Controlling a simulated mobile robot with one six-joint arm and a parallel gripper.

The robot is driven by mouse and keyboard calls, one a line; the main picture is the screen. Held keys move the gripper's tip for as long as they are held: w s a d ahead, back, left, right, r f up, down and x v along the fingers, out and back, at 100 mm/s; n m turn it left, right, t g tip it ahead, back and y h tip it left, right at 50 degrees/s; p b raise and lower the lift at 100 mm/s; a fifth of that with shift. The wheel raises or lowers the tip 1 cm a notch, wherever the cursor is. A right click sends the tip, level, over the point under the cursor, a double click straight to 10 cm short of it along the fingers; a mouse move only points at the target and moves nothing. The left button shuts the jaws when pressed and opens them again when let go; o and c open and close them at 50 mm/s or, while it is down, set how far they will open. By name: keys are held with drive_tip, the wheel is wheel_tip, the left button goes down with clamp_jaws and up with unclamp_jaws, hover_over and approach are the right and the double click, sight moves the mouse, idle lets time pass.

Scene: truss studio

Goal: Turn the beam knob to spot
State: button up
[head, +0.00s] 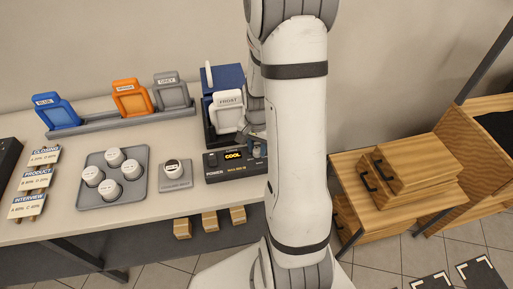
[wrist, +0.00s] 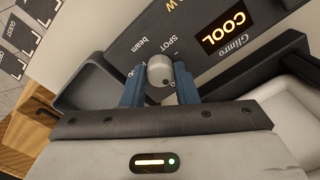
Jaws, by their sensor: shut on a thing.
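The beam knob (wrist: 160,68) is a small pale round knob on the dark control box (wrist: 125,42). The words SPOT and beam are printed next to it; another label is partly hidden by a finger. My gripper (wrist: 158,84) has its two blue fingers shut on the knob, one on each side. A small dark mark shows on the knob's lower right; I cannot tell its exact setting. In the head view the control box (head: 222,177) stands on the bench, and my arm hides its right end. The gripper (head: 258,150) is small there, the knob hidden.
The box's display (wrist: 226,33) reads COOL. Behind the box is a blue lamp (head: 222,78) with a white FROST panel (head: 228,121). A grey tray (head: 136,178) with several round pieces lies left on the bench.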

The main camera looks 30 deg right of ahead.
drive_tip(key=n+b, duration=0.1)
drive_tip(key=n, duration=0.2)
drive_tip(key=shift+w+b, duration=0.15)
drive_tip(key=shift+b, duration=0.25)
drive_tip(key=n+b, duration=0.2)
drive_tip(key=n, duration=0.2)
drive_tip(key=shift+d+n, duration=0.1)
drive_tip(key=shift+n, duration=0.3)
drive_tip(key=n+b, duration=0.1)
drive_tip(key=n, duration=0.3)
drive_tip(key=shift+r+n+b, duration=0.15)
drive_tip(key=shift+n+b, duration=0.55)
drive_tip(key=shift+n, duration=1.4)
drive_tip(key=o, duration=1)
